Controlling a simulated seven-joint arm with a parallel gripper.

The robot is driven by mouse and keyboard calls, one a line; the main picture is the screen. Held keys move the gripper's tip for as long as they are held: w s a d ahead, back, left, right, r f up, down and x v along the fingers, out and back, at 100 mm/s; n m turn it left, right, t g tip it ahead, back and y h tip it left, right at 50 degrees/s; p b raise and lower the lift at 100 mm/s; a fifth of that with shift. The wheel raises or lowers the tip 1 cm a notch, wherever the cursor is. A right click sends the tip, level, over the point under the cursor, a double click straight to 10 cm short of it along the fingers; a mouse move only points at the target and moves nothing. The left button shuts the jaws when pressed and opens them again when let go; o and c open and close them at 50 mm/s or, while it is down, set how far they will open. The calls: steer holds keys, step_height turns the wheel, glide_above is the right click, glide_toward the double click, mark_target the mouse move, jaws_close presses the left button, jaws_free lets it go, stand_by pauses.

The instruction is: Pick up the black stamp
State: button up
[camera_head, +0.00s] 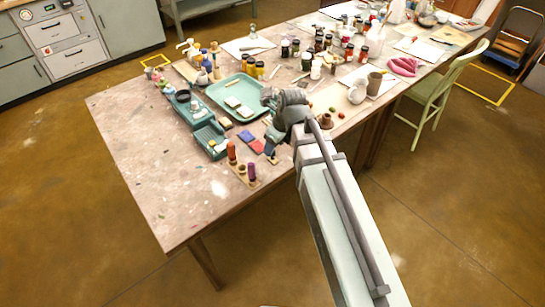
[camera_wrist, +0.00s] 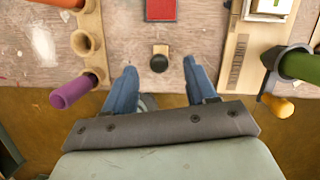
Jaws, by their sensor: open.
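The black stamp (camera_wrist: 159,63) shows in the wrist view as a round black knob on a small wooden block. It stands on the table near its front edge. My gripper (camera_wrist: 159,72) is open, with one blue finger to the left of the stamp and one to the right. The stamp lies about level with the fingertips in the picture, with a gap on both sides; I cannot tell how high the fingers are above the table. In the head view my gripper (camera_head: 270,149) is over the table's near edge, and the stamp is hard to make out there.
A red pad (camera_wrist: 160,9) lies beyond the stamp. On the left a wooden holder (camera_wrist: 90,22) carries a purple cylinder (camera_wrist: 72,92). On the right are a wooden strip (camera_wrist: 238,50) and a green cylinder (camera_wrist: 300,65). The table's left front (camera_head: 190,205) is clear.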

steer(key=shift+x, duration=2.65)
steer(key=shift+s+d, duration=0.1)
steer(key=shift+s, duration=0.05)
steer(key=shift+c, duration=0.3)
jaws_close()
